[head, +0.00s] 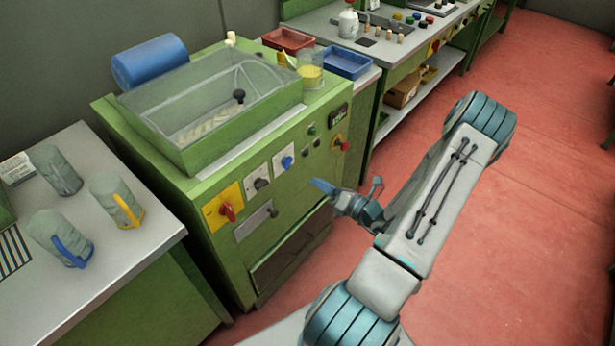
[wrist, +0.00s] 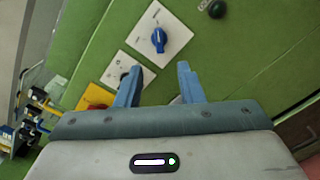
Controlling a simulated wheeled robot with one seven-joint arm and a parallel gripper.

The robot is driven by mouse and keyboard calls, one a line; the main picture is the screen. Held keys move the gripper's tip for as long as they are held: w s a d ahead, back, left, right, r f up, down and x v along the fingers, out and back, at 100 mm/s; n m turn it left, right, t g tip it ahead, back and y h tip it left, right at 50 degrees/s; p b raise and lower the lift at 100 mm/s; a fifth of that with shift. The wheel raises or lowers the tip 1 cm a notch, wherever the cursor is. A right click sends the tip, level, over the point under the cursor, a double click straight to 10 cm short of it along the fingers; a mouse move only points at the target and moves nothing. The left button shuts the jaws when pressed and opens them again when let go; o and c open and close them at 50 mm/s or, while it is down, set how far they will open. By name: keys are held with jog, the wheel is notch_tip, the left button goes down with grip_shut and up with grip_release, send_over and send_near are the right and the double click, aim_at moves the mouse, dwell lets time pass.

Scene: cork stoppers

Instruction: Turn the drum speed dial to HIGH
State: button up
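A blue knob (head: 287,162) sits on a white plate on the front of the green machine. It also shows in the wrist view (wrist: 158,38), above and between my fingertips and apart from them. A darker knob (head: 261,184) is on another white plate to its left; my left finger partly covers it in the wrist view. I cannot read the plate labels, so I cannot tell which knob is the drum speed dial. My gripper (head: 320,187) is in front of the panel, to the right of and below the blue knob. In the wrist view its fingers (wrist: 157,83) are apart with nothing between them.
A red switch (head: 228,211) on a yellow plate is at the panel's left. A lever plate (head: 256,221) is below. Red floor is open to the right.

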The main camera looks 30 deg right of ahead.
jog(key=shift+v, duration=1.65)
